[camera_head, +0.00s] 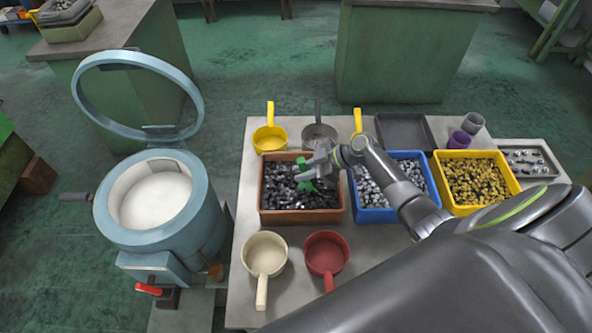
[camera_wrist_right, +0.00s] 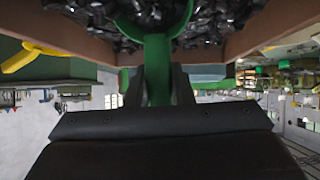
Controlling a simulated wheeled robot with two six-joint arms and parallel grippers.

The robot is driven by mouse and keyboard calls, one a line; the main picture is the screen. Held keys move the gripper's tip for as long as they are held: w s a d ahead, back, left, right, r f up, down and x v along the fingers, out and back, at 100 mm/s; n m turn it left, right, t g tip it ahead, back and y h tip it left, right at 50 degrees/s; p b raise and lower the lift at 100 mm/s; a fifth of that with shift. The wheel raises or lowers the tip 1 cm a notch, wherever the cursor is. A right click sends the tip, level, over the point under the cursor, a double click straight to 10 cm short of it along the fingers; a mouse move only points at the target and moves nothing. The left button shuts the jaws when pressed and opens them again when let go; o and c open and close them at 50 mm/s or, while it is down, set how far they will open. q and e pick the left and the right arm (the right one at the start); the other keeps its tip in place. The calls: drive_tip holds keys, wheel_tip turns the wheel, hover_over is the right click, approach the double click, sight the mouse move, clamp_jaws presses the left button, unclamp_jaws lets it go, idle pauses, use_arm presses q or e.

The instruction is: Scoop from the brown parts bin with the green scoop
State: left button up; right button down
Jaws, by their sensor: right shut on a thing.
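The brown parts bin (camera_head: 264,216) stands on the table in the head view, filled with dark parts (camera_head: 285,188). My right gripper (camera_head: 318,172) is over the bin's right half and is shut on the green scoop (camera_head: 306,183). In the right wrist view the scoop's handle (camera_wrist_right: 158,75) runs between the fingers. Its bowl (camera_wrist_right: 152,20) is at the dark parts, partly cut off by the frame edge; I cannot tell how full it is. The bin's brown wall (camera_wrist_right: 75,38) also shows there. My left gripper is not in view.
A blue bin (camera_head: 375,215) and a yellow bin (camera_head: 480,208) stand to the right. A cream scoop (camera_head: 264,252) and a red scoop (camera_head: 326,253) lie in front. Yellow (camera_head: 270,138) and grey (camera_head: 319,135) scoops lie behind. A round blue machine (camera_head: 160,215) with a raised ring lid stands left.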

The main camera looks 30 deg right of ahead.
drive_tip(key=shift+d+r+p, duration=0.15)
drive_tip(key=shift+r+p, duration=0.05)
drive_tip(key=shift+p, duration=0.25)
drive_tip(key=shift+f+h+p, duration=0.1)
drive_tip(key=shift+h+p, duration=0.2)
drive_tip(key=shift+p, duration=0.05)
drive_tip(key=shift+w+a+f+g+h+p, duration=0.1)
drive_tip(key=shift+a+f+g+h+p, duration=0.15)
drive_tip(key=shift+h+p, duration=0.25)
drive_tip(key=shift+a+f+g+h+p, duration=0.1)
drive_tip(key=shift+a+g+h+p, duration=0.2)
drive_tip(key=shift+g+h+p, duration=0.15)
wheel_tip(320, 180, up, 10)
drive_tip(key=a+g+h+p, duration=0.1)
drive_tip(key=a+h+p, duration=0.1)
drive_tip(key=h+p, duration=0.3)
drive_tip(key=shift+w+a+f+n+g, duration=0.25)
drive_tip(key=shift+w+a+n+g, duration=0.05)
drive_tip(key=shift+w+a+n, duration=0.15)
